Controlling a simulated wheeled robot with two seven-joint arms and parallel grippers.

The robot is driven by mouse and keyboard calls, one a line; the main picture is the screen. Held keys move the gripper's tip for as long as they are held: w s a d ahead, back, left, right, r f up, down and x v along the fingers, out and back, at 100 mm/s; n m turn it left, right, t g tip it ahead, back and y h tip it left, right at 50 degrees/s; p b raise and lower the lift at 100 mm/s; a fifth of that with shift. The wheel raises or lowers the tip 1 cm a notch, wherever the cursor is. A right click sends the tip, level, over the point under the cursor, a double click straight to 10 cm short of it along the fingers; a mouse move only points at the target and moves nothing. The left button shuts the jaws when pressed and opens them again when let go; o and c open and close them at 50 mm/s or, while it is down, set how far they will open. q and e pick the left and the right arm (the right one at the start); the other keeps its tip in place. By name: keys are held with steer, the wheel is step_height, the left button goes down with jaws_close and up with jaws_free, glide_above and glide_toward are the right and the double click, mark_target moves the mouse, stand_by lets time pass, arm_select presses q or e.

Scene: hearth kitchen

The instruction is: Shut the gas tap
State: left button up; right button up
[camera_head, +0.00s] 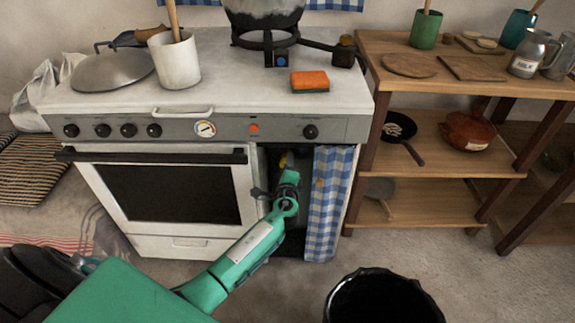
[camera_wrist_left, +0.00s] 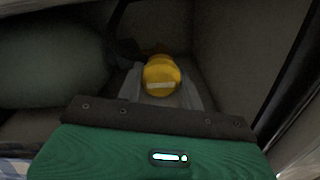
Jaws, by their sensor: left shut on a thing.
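The gas tap is a round yellow knob with a pale bar mark across it (camera_wrist_left: 162,78). In the left wrist view it sits between the two grey fingers of my left gripper (camera_wrist_left: 162,92), which is shut on it. In the head view my left gripper (camera_head: 286,172) reaches into the dark cupboard at the right of the stove, and a bit of yellow knob (camera_head: 284,161) shows just beyond it. A large grey-green rounded body, perhaps the gas bottle (camera_wrist_left: 50,68), fills the left of the wrist view. My right gripper is not in view.
A blue checked curtain (camera_head: 330,195) hangs at the right of the cupboard opening. The oven door (camera_head: 165,193) is to its left. A black bin (camera_head: 384,303) stands in front on the floor. Wooden shelves (camera_head: 425,200) stand at the right.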

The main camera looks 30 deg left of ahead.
arm_select(q)
steer(key=shift+f, duration=0.1)
steer(key=o, duration=1)
steer(key=p+v, duration=0.1)
steer(key=v, duration=1.3)
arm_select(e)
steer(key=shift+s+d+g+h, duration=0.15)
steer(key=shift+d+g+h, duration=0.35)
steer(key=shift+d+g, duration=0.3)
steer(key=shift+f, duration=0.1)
